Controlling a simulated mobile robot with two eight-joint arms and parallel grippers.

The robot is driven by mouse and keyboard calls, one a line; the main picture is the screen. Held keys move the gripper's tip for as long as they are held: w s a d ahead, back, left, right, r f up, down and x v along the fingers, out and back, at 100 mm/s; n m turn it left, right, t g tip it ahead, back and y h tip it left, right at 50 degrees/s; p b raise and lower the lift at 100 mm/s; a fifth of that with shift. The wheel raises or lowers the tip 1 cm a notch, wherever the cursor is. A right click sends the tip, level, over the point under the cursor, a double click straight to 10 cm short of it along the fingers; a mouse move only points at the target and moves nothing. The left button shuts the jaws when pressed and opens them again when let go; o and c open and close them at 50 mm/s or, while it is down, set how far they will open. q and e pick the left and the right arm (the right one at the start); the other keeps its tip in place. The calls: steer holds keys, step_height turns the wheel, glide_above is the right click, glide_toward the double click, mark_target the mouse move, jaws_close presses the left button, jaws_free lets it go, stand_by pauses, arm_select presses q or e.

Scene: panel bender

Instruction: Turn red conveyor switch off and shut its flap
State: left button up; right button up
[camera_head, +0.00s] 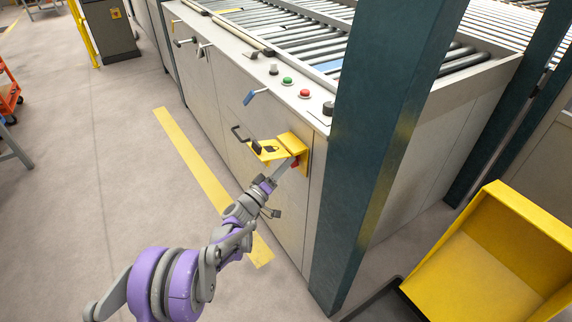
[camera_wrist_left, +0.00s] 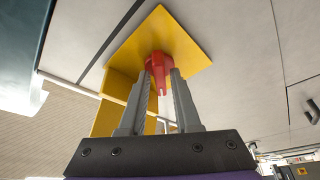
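The red switch (camera_wrist_left: 159,68) sits on a yellow plate (camera_wrist_left: 178,38) on the grey machine side. In the head view the switch (camera_head: 296,162) is partly hidden by my gripper. Its yellow flap (camera_head: 266,150), with a dark padlock mark, stands open, sticking out from the panel to the left of the switch. My left gripper (camera_head: 291,167) is at the switch. In the wrist view the left gripper's fingers (camera_wrist_left: 162,76) are apart, one on either side of the red knob; whether they touch it I cannot tell. My right gripper is not in view.
Green (camera_head: 287,81) and red (camera_head: 304,93) buttons sit on the ledge above. A dark teal post (camera_head: 385,130) stands close on the right, beside a yellow bin (camera_head: 490,265).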

arm_select(q)
steer(key=shift+o, duration=0.8)
steer(key=v, duration=1.1)
